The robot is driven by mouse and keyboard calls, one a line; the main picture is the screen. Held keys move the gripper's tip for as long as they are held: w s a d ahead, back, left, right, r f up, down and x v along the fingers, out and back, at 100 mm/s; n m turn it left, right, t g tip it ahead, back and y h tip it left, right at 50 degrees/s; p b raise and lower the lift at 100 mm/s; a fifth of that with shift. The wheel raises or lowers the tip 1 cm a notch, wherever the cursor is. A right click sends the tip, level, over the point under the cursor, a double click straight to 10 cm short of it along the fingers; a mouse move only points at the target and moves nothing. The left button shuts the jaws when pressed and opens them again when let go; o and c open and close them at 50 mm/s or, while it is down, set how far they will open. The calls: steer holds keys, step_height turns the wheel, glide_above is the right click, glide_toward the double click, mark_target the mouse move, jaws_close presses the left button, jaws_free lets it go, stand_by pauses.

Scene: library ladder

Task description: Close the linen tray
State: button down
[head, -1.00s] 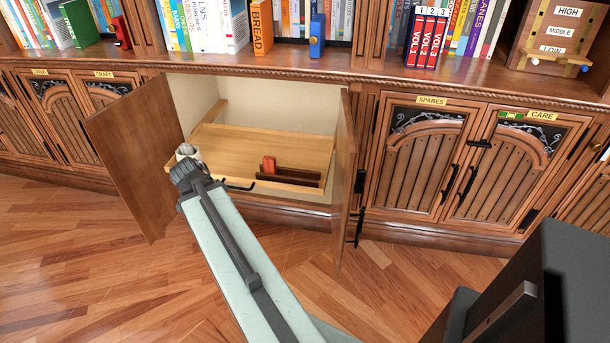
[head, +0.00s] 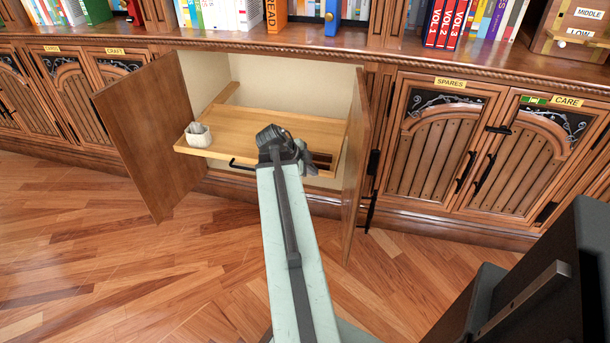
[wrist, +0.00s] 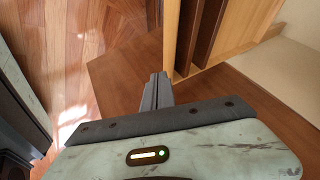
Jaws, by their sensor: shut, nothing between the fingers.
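The linen tray (head: 280,125) is a flat light-wood pull-out in the open cabinet, standing out past the cabinet front. A black bar handle (head: 242,165) is on its front. A whitish crumpled cup-like thing (head: 198,134) sits at its left front corner. My gripper (head: 303,157) is at the tray's right front part and hides some of it. In the wrist view my gripper (wrist: 158,80) is shut and empty, close beside the light-wood tray edge (wrist: 205,70). I cannot tell whether the fingers touch the tray.
The left cabinet door (head: 150,135) and right cabinet door (head: 356,170) stand open on both sides of the tray. The SPARES and CARE doors (head: 437,140) at the right are shut. A shelf of books runs above. The wood floor (head: 130,270) in front is clear.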

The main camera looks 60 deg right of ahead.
mark_target(323, 169)
steer(key=shift+w+d+f+p, duration=0.1)
steer(key=shift+w+d+f, duration=0.05)
steer(key=shift+d, duration=0.6)
steer(key=shift+w+d+f+p, duration=0.1)
steer(key=shift+w+d, duration=0.1)
steer(key=shift+d, duration=0.5)
steer(key=shift+w+d+f+p, duration=0.1)
steer(key=shift+w+d+f, duration=0.05)
steer(key=shift+d, duration=0.6)
